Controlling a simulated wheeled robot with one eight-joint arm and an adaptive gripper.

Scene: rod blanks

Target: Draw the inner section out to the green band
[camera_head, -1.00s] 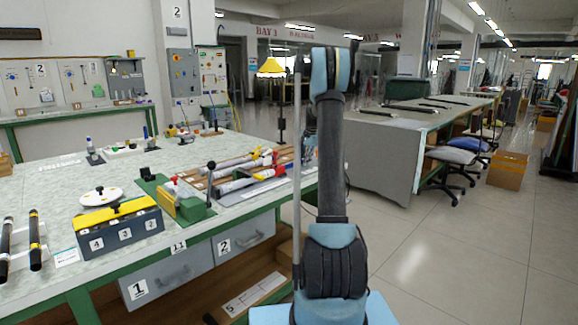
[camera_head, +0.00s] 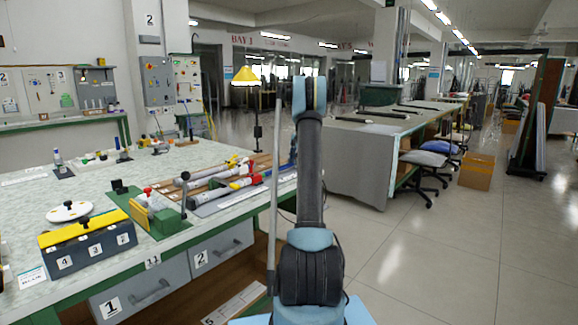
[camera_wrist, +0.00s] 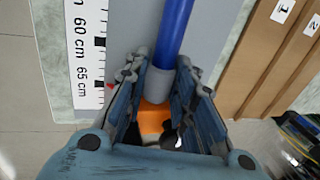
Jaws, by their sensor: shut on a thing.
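In the wrist view a blue tube (camera_wrist: 174,35) runs from the top edge down to a grey collar (camera_wrist: 160,82), with an orange part (camera_wrist: 153,118) below it. My gripper (camera_wrist: 163,75) has its fingers on both sides of the collar and orange part, shut on this piece. I cannot tell which part is the inner section. No green band shows on it. A white ruler (camera_wrist: 90,18) marked 60 and 65 cm lies left of the tube. In the head view my arm stands in front and my gripper cannot be made out.
Brown slotted boards (camera_wrist: 262,65) lie right of the tube. The workbench (camera_head: 95,195) holds a green-based fixture (camera_head: 160,218), grey tubes with red and yellow fittings (camera_head: 225,188), a dark box with a yellow lid (camera_head: 88,245) and a lamp (camera_head: 246,80). Open floor (camera_head: 440,260) lies to the right.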

